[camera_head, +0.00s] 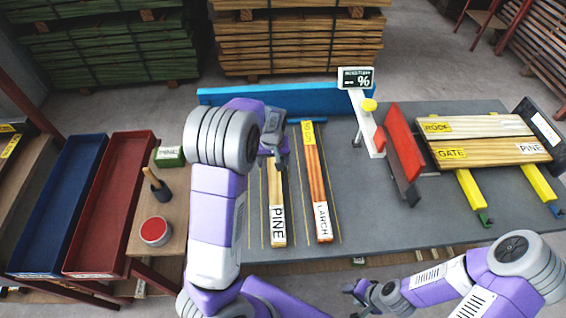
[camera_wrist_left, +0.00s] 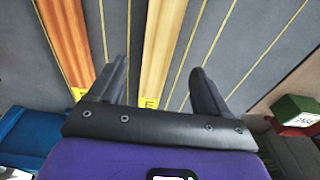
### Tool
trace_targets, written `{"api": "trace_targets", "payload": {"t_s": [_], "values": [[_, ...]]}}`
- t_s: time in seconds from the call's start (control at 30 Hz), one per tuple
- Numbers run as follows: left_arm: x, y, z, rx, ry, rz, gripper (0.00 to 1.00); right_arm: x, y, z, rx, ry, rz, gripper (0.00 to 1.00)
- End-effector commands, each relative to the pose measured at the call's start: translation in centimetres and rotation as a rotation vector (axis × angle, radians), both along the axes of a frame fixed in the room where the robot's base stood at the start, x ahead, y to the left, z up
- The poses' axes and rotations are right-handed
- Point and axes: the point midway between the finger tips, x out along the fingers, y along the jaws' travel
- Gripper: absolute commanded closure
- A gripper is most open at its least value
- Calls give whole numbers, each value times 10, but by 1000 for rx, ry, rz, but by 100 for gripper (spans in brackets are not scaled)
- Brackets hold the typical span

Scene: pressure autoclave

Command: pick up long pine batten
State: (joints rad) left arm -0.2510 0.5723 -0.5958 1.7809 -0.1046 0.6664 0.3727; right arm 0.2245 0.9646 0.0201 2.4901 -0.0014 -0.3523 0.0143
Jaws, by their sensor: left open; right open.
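The long pine batten (camera_head: 277,190), pale with a white PINE label at its near end, lies on the grey bench, pointing away from me. My left gripper (camera_head: 274,146) is open above its far part and hides some of it. In the left wrist view the pale batten (camera_wrist_left: 162,45) runs between the two spread fingers of my left gripper (camera_wrist_left: 160,85). I see no finger closed on it. My right gripper (camera_head: 356,291) is open and empty at the bottom of the head view, in front of the bench, away from the batten.
An orange-brown LARCH batten (camera_head: 316,175) lies close to the right of the pine one. A blue rail (camera_head: 225,97) runs along the bench's back. A red plate (camera_head: 404,140) and a post with a display (camera_head: 356,78) stand to the right. Blue (camera_head: 62,205) and red (camera_head: 112,200) trays are left.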

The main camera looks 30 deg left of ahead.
Motion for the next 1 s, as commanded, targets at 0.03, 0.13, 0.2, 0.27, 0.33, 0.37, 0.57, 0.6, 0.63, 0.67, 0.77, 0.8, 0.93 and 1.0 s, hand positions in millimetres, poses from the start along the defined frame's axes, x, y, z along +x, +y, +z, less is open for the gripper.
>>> {"api": "trace_targets", "payload": {"t_s": [0.03, 0.13, 0.2, 0.27, 0.33, 0.37, 0.57, 0.6, 0.63, 0.67, 0.77, 0.8, 0.93, 1.0], "values": [[0, 1, -8, 1, 3, 1, 22, -1, 0, -3, 0, 2, 0, 57], [1, 1, -19, 1, 4, 0, 22, -1, 0, -5, 0, 2, 0, 57], [2, 0, -24, 1, 3, 0, 22, -1, 0, -7, 0, 2, 0, 57], [2, 0, -28, 0, 1, 0, 22, -1, 0, -8, 0, 2, 0, 57], [2, -2, -38, 0, 4, 0, 22, -1, 0, -11, 0, 1, -1, 57], [3, -2, -43, 0, 4, 0, 22, -1, 0, -13, 0, 1, -1, 57], [6, -2, -70, 0, 1, 0, 22, 0, 0, -20, 0, 1, -1, 57], [6, -2, -72, 0, 1, 0, 22, 0, 0, -20, 0, 1, -1, 57], [6, -2, -72, 0, 1, 0, 22, 0, 0, -20, 0, 1, -1, 57], [6, -2, -72, 0, 1, 0, 22, 0, 0, -19, 0, 1, -1, 57], [6, -2, -71, 0, 0, 0, 22, 0, 0, -19, 0, 1, -1, 57], [6, -2, -71, 0, 0, 0, 22, 0, 0, -19, 0, 1, -1, 57], [6, -2, -70, 1, 1, 0, 42, 0, 0, -19, 0, 1, 0, 57], [6, -2, -71, 1, 1, 0, 53, 0, 0, -19, 0, 1, 0, 57]]}}
